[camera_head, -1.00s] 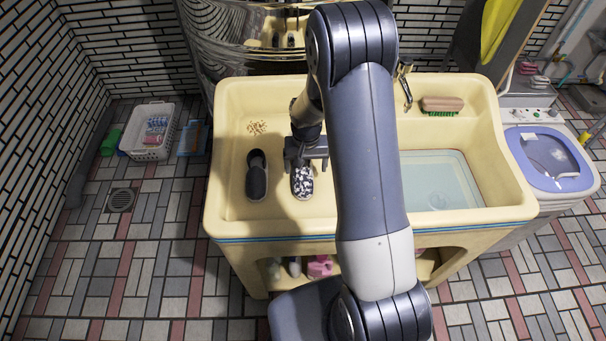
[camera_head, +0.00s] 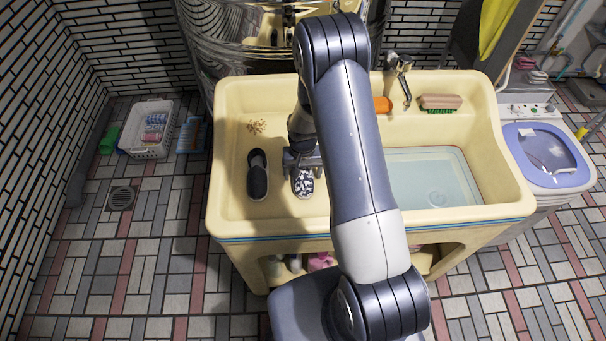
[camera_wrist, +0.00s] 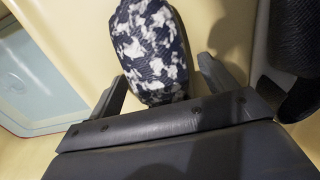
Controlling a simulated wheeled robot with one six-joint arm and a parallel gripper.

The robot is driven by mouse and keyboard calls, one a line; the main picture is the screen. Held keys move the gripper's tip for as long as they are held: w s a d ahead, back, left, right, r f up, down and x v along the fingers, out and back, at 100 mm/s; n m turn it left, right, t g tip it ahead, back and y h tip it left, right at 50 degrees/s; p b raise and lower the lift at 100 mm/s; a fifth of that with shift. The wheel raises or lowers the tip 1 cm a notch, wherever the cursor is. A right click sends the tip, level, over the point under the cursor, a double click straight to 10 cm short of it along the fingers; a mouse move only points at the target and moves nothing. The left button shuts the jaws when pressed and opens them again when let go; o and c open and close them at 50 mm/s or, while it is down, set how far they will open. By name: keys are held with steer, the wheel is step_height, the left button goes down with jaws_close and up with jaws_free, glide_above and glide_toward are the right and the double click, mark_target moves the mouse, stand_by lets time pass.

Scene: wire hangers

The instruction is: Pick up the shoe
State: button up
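A dark blue and white patterned shoe (camera_head: 302,183) lies on the left shelf of the cream sink, its far part hidden under my gripper (camera_head: 301,163). In the wrist view the patterned shoe (camera_wrist: 152,50) reaches between the two fingers of my gripper (camera_wrist: 165,85). The fingers are apart, with a gap visible on each side of the shoe. A second, plain dark shoe (camera_head: 257,175) lies to the left of it; in the wrist view a dark shoe (camera_wrist: 297,45) shows at the right edge.
The sink (camera_head: 232,215) has a water-filled basin (camera_head: 430,180) on the right. An orange soap (camera_head: 382,104) and a brush (camera_head: 439,102) lie at the back by the faucet (camera_head: 400,75). A white basket (camera_head: 152,130) stands on the floor at left.

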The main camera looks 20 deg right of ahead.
steer(key=c, duration=1.2)
steer(key=shift+c, duration=0.3)
steer(key=shift+r, duration=0.1)
